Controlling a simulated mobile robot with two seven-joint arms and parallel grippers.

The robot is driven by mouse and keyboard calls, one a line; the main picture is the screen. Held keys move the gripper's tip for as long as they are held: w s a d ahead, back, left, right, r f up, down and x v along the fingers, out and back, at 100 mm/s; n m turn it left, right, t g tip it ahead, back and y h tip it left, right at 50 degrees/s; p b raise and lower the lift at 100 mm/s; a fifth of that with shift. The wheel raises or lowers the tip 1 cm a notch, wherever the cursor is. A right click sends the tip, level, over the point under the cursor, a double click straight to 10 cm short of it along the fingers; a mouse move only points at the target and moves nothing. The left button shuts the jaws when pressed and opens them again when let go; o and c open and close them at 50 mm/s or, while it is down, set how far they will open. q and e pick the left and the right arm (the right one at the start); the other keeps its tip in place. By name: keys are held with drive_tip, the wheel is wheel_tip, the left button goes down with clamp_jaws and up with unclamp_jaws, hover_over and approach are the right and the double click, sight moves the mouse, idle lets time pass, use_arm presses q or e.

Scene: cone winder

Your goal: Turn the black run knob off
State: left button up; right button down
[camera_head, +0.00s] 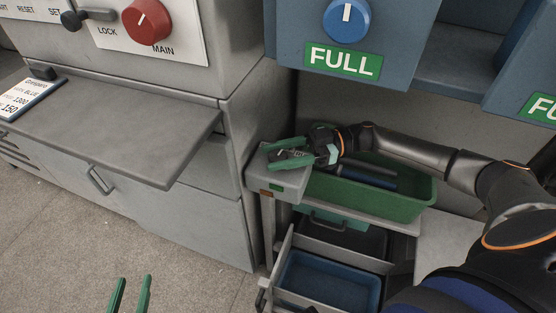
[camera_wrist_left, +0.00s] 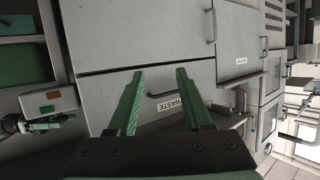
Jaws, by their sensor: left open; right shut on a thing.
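A small grey box (camera_head: 279,183) with an orange and a green mark stands at the left end of the green bin. My right gripper (camera_head: 288,152) is over its top, its green fingers shut around a small dark thing that looks like the black run knob. The fingers mostly hide it, and its setting cannot be read. The box also shows at the left of the left wrist view (camera_wrist_left: 50,101). My left gripper (camera_head: 131,290) is at the bottom of the head view, open and empty; its two fingers stand apart in the left wrist view (camera_wrist_left: 160,86).
A red MAIN knob (camera_head: 147,21) and a black lever (camera_head: 88,16) by LOCK are on the grey machine. A grey shelf (camera_head: 110,130) juts out at left. A green bin (camera_head: 380,206) is beside the box; an open drawer holds a blue tray (camera_head: 328,281) below.

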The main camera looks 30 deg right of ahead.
use_arm(q)
wheel_tip(320, 180, up, 12)
drive_tip(key=w+m+t+h+b, duration=0.1)
drive_tip(key=w+t, duration=0.1)
drive_tip(key=t, duration=0.3)
drive_tip(key=shift+w+d+f+m+h, duration=0.2)
drive_tip(key=shift+d+m+h, duration=0.1)
drive_tip(key=shift+m+h, duration=0.1)
use_arm(e)
drive_tip(key=n+g, duration=0.1)
drive_tip(key=g, duration=0.1)
drive_tip(key=shift+n+g, duration=0.4)
drive_tip(key=shift+c, duration=1.6)
unclamp_jaws()
drive_tip(key=d, duration=0.6)
drive_tip(key=shift+s+d+b, duration=0.15)
drive_tip(key=shift+d+b, duration=0.05)
drive_tip(key=shift+b, duration=0.2)
use_arm(q)
drive_tip(key=r, duration=0.1)
drive_tip(key=r+m+t+h, duration=0.1)
drive_tip(key=r, duration=0.1)
drive_tip(key=s+r+t, duration=0.1)
drive_tip(key=r, duration=0.1)
drive_tip(key=shift+d+r+h+b, duration=0.2)
drive_tip(key=shift+r+h+b, duration=0.05)
drive_tip(key=shift+h+b, duration=0.15)
use_arm(e)
drive_tip(key=d, duration=0.6)
drive_tip(key=shift+s, duration=0.2)
